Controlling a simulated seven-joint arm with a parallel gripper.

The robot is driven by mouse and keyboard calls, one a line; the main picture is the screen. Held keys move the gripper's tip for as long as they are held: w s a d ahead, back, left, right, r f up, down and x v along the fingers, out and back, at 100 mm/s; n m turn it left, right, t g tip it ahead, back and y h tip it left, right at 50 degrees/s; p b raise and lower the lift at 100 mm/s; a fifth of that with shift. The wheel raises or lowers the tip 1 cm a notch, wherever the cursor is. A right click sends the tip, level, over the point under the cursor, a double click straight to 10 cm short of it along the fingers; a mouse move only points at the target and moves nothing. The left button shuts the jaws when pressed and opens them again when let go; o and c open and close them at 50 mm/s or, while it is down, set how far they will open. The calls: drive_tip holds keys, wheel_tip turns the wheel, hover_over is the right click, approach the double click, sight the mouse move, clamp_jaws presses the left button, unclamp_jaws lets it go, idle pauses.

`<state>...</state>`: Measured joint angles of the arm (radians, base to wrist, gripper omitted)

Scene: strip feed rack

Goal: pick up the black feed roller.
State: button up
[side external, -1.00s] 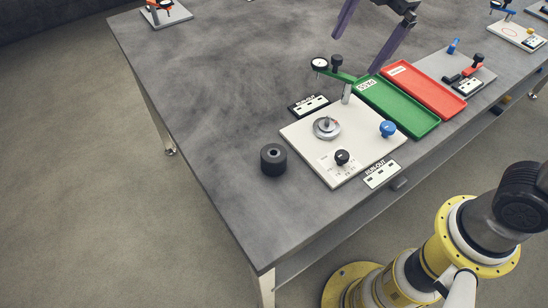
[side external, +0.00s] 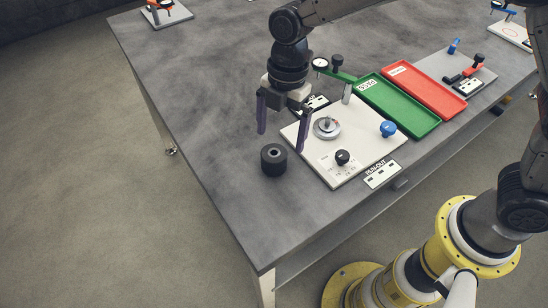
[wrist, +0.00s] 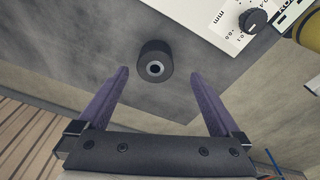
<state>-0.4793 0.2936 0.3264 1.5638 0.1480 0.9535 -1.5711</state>
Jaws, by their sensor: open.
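The black feed roller (side external: 273,160) stands upright on the grey table, just left of the white gauge plate. In the wrist view the roller (wrist: 155,62) shows its round end with a pale-ringed centre hole, ahead of the fingertips and roughly midway between them. My gripper (side external: 282,138) is open and empty, with its two purple fingers spread and pointing down. In the side view it hangs above and around the roller's place, apart from it. In the wrist view the gripper (wrist: 160,80) has bare space between its fingers.
The white gauge plate (side external: 328,170) carries a metal spindle (side external: 326,127), a black knob (side external: 342,157) and a blue knob (side external: 388,128). Green (side external: 421,128) and red (side external: 452,108) trays lie beyond it. The table left of the roller is clear.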

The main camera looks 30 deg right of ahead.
sight(274, 153)
drive_tip(key=shift+a+f, duration=0.25)
drive_tip(key=shift+f, duration=0.75)
drive_tip(key=shift+a+f, duration=0.25)
drive_tip(key=shift+f, duration=0.8)
drive_tip(key=shift+a+f, duration=0.25)
drive_tip(key=shift+f, duration=0.75)
drive_tip(key=shift+w+r, duration=0.1)
drive_tip(key=c, duration=1.5)
